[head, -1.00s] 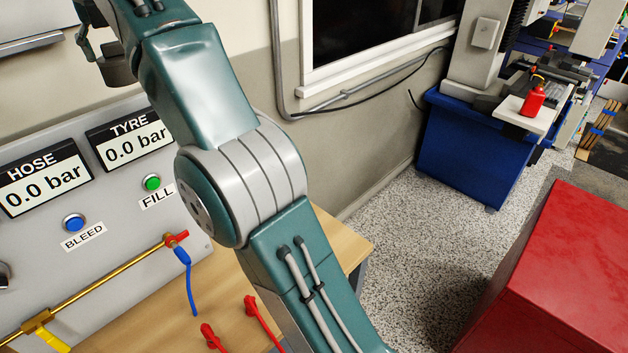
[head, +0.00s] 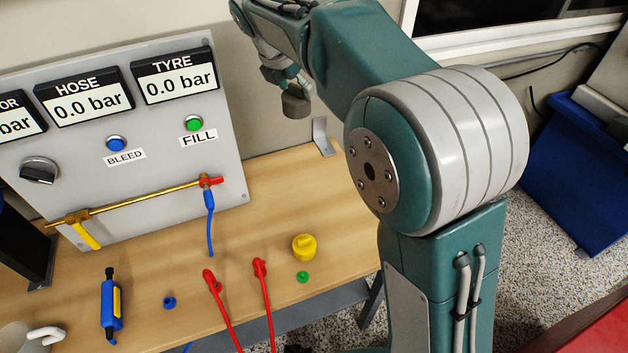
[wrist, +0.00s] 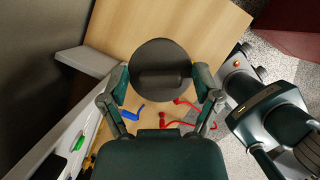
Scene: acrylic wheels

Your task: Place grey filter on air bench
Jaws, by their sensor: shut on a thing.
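My gripper (head: 291,86) is shut on the grey filter (head: 296,104), a short dark grey cylinder held in the air near the wall, above the far right of the bench. In the wrist view the round grey filter (wrist: 160,62) sits between the two fingers of my gripper (wrist: 161,88), with a raised bar across its face. The air bench (head: 350,240) is a light wood top with a grey gauge panel (head: 110,150) at its back. The filter is apart from the bench top.
On the bench stand a yellow cap (head: 304,247), a green cap (head: 302,277), red hoses (head: 262,285), a blue tool (head: 111,305) and a blue cap (head: 169,302). A brass pipe (head: 140,200) crosses the panel. A bracket (head: 322,137) stands at the back right. The right bench top is clear.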

